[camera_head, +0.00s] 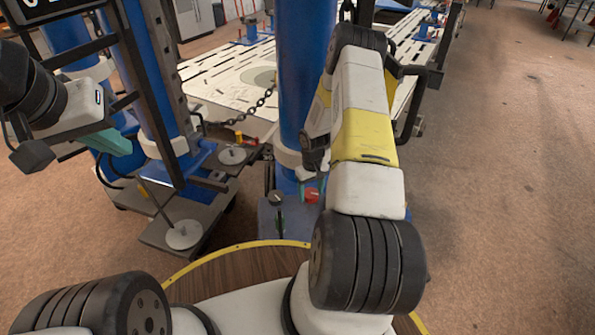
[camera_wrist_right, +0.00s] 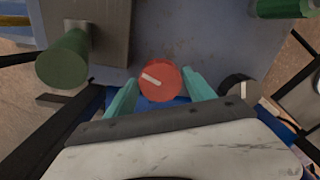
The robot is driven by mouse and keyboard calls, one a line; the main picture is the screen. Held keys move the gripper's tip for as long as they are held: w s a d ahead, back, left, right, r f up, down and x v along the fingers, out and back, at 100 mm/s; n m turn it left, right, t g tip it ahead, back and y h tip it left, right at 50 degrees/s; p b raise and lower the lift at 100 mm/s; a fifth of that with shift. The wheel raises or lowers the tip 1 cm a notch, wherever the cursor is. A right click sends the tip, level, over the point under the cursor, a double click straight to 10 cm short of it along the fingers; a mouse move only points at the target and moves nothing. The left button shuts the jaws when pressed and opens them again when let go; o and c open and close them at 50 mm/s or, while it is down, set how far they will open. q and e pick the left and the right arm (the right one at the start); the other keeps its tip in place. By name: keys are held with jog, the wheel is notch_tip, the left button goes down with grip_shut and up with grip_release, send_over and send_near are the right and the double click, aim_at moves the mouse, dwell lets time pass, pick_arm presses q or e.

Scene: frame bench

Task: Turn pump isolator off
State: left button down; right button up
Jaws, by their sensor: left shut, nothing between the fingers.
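A round red knob (camera_wrist_right: 165,91) with a short, slanted white mark faces the right wrist camera on a grey-blue panel (camera_wrist_right: 195,35). It also shows in the head view (camera_head: 311,195) at the foot of the blue column. My right gripper (camera_wrist_right: 160,84) has its teal fingers apart, one on each side of the red knob. I cannot tell whether they touch it. My left gripper (camera_head: 118,144) is shut and empty at the upper left, away from the panel. No label shows which control is the pump isolator.
A black knob with a pale mark (camera_wrist_right: 240,88) sits right of the red knob. Green cylinders (camera_wrist_right: 62,60) stick out near the panel's left and top right. A blue column (camera_head: 300,70) rises behind it, and a chain (camera_head: 240,115) hangs to its left. Open floor (camera_head: 500,180) lies right.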

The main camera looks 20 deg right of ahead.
aim_at(311, 193)
jog(key=c, duration=1)
jog(key=shift+o, duration=0.2)
jog(key=n, duration=0.4)
jog(key=shift+n, duration=0.3)
jog(key=o, duration=1.4)
jog(key=shift+r, duration=0.1)
notch_tip(311, 193, up, 8)
jog(key=shift+f, duration=0.2)
